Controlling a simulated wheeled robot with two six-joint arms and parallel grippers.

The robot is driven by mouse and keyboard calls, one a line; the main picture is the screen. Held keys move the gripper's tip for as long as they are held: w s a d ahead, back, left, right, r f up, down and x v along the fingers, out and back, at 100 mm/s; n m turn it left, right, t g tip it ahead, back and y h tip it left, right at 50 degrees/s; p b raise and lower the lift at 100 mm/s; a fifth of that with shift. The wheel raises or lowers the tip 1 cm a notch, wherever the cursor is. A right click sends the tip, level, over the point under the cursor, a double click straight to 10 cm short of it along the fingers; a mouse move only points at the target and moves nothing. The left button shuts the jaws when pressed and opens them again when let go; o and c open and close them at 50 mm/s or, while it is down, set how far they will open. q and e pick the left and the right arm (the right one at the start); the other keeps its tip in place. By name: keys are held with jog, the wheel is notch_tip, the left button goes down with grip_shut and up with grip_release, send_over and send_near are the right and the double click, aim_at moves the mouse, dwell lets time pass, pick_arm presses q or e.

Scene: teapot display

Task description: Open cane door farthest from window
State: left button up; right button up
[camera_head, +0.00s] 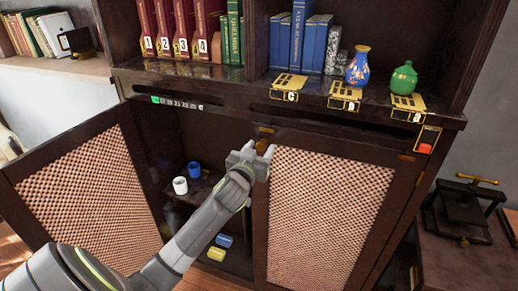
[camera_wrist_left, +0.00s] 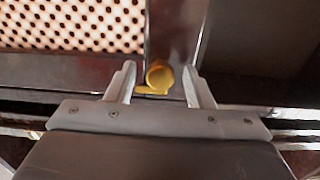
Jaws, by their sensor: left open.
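The right cane door (camera_head: 330,215) of the dark wooden cabinet looks shut or nearly so. The left cane door (camera_head: 90,205) stands swung open, showing the inside. A small brass knob (camera_head: 262,146) is at the right door's upper left corner. My left gripper (camera_head: 256,150) is at this corner, partly covering it. In the left wrist view, the open left gripper (camera_wrist_left: 160,85) has the knob (camera_wrist_left: 158,73) between its fingers, with gaps at the sides. The cane panel (camera_wrist_left: 75,25) also shows there. My right gripper is out of view.
A blue vase (camera_head: 358,66) and a green pot (camera_head: 403,78) stand on the ledge above. A black press (camera_head: 463,212) stands at right.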

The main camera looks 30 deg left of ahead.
pick_arm(q)
grip_shut()
dwell(0.3)
jog(key=shift+s, duration=0.1)
